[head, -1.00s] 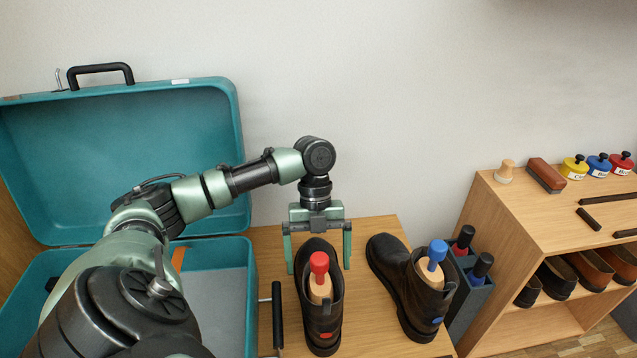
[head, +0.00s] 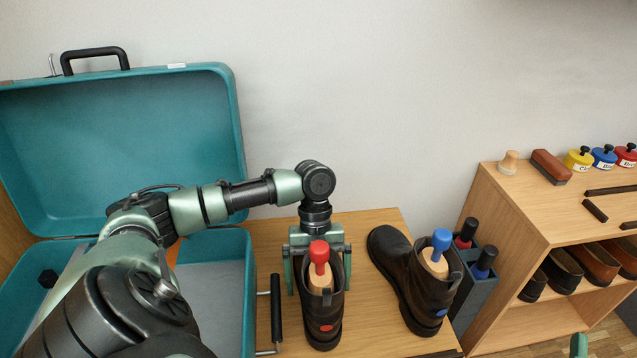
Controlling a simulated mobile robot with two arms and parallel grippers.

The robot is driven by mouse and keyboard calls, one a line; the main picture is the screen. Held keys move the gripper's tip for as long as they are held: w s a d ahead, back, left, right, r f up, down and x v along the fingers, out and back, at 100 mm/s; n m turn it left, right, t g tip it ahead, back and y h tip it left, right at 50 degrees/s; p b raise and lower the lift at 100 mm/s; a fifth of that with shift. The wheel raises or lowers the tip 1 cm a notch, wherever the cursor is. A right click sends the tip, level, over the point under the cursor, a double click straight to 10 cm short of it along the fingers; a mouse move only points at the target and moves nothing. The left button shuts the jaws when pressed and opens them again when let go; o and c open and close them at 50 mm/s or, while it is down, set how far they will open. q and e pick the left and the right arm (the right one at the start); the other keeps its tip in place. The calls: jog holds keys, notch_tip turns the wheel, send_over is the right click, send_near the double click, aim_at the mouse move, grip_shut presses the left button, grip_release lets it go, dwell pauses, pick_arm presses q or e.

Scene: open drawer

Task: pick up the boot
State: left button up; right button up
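A dark brown boot (head: 320,310) with a red-knobbed wooden shoe tree (head: 319,252) stands on the wooden top. A matching boot (head: 415,285) with a blue-knobbed shoe tree (head: 441,240) stands to its right, angled. My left gripper (head: 317,270) points down over the red-knob boot, behind the knob, with one finger on each side of the boot. Its fingers are apart, as wide as before; the boot's front part is hidden behind the gripper and knob. A small green piece at the bottom right edge looks like part of my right gripper (head: 579,346); its fingers cannot be made out.
An open teal case (head: 236,130) stands at left, with a black bar handle (head: 276,308) between it and the red-knob boot. A dark holder (head: 470,298) with red and blue brushes stands right of the boots, beside a wooden shelf (head: 515,225) with shoes and polish tins.

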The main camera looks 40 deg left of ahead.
pick_arm(q)
jog(key=c, duration=1.9)
jog(key=shift+r, duration=0.1)
